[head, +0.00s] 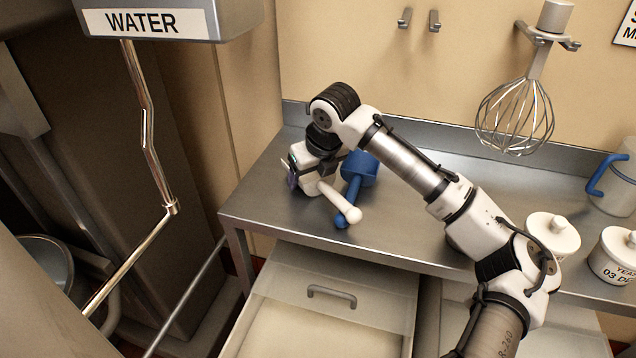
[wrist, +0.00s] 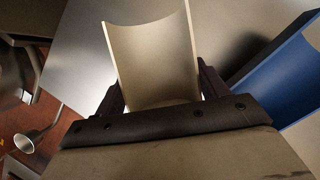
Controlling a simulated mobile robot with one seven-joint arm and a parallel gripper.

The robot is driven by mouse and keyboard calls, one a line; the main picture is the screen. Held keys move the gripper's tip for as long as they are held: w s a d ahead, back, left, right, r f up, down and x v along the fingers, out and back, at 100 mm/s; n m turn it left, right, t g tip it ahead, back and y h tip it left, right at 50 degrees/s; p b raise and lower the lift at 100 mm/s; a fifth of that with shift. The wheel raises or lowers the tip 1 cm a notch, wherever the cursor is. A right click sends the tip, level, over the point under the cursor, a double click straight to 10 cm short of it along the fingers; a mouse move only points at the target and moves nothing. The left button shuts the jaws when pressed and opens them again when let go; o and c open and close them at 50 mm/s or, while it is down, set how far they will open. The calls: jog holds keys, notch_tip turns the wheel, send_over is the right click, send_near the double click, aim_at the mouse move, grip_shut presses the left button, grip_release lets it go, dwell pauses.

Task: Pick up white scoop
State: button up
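The white scoop (head: 340,200) is at my gripper (head: 311,183) over the left part of the steel counter. Its pale handle with a round end points down and right in the head view. In the wrist view its curved, open bowl (wrist: 155,65) fills the space between my two dark fingers (wrist: 162,92). Both fingers appear to touch its sides, so my gripper looks shut on it. My wrist hides part of the scoop in the head view. I cannot tell whether it is clear of the counter.
A blue scoop (head: 359,168) lies close beside the white one, and their handles come near each other. It also shows in the wrist view (wrist: 285,85). White lidded jars (head: 553,236) and a clear jug (head: 615,180) stand right. An open drawer (head: 330,293) is below.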

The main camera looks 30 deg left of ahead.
jog(key=shift+c, duration=0.6)
jog(key=shift+r, duration=0.15)
